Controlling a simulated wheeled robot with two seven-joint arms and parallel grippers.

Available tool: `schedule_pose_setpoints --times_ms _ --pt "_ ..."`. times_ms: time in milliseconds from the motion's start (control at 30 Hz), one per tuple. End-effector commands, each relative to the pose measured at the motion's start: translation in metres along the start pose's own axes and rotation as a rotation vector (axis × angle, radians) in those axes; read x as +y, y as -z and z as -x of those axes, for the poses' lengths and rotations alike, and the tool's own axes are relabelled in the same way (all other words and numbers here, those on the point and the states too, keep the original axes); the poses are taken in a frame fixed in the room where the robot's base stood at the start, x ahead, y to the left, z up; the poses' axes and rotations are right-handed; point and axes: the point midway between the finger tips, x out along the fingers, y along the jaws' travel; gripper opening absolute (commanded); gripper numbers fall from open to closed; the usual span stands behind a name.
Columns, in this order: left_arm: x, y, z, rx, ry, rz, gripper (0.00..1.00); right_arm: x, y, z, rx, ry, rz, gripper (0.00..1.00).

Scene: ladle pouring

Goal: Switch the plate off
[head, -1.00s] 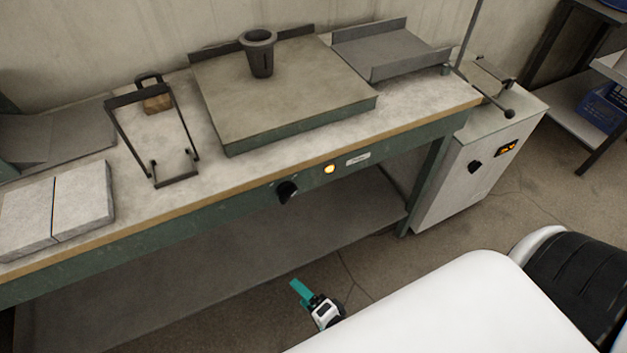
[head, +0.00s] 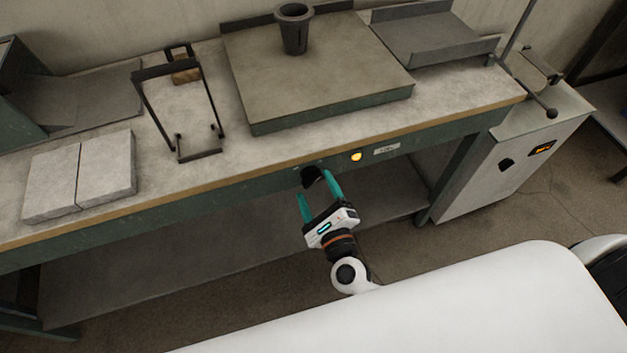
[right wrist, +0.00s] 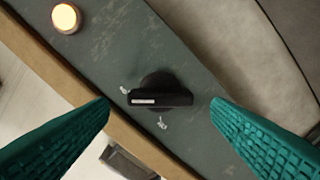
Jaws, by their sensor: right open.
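The hot plate (head: 320,85) is a flat grey slab on the bench, with a dark cup (head: 294,28) standing on it. Its black knob (head: 311,174) is on the green front rail of the bench. It also shows in the right wrist view (right wrist: 160,92), with a white line on its grip bar and small white marks beside it. An orange lamp (head: 357,156) is lit to the right of the knob; it also glows in the right wrist view (right wrist: 66,18). My right gripper (head: 318,185) is open, its teal fingers on either side of the knob, apparently not touching it. My left gripper is not in view.
The wooden bench edge (head: 215,183) juts along the top of the rail. A black frame stand (head: 147,110), pale blocks (head: 105,174) and a metal tray (head: 430,40) are on the bench. A grey cabinet (head: 512,165) stands at the right.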

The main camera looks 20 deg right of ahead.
Motion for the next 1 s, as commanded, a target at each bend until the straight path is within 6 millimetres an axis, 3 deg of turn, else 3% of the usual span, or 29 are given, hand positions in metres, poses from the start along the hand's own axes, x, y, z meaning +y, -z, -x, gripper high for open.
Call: schedule_pose_setpoints --times_ms 200,500,567,800,1000 --pt "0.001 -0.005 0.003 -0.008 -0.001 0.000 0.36 0.000 0.000 -0.020 -0.001 0.000 0.001 0.73" --pt "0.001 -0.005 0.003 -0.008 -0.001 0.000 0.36 0.000 0.000 -0.023 0.000 0.000 0.001 0.73" --pt "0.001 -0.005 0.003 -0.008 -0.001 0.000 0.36 0.000 0.000 -0.023 0.000 0.000 0.001 0.66" --pt "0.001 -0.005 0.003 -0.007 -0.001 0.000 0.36 0.000 0.000 -0.023 0.000 0.000 0.002 0.28" --pt "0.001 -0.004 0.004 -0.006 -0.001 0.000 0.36 0.000 0.000 -0.022 -0.001 0.000 0.014 0.28"
